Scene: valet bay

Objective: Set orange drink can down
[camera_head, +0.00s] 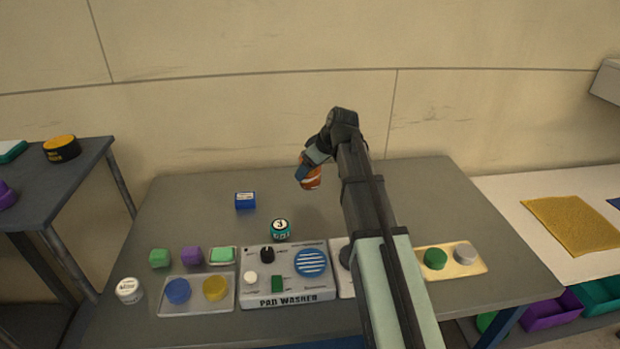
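The orange drink can (313,183) has a white band and is at my gripper (304,172), over the back middle of the grey table (420,190). The can's upper part is hidden by my gripper. My gripper points down and to the left, and its fingers appear to be around the can. The fingertips are small and partly hidden. I cannot tell whether the can's base touches the table or hangs just above it.
A blue box (245,201) and a teal can marked 3 (280,229) stand left of the orange can. The pad washer (290,293), a tray (197,308) and several blocks fill the front. The table's back left and right areas are clear.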

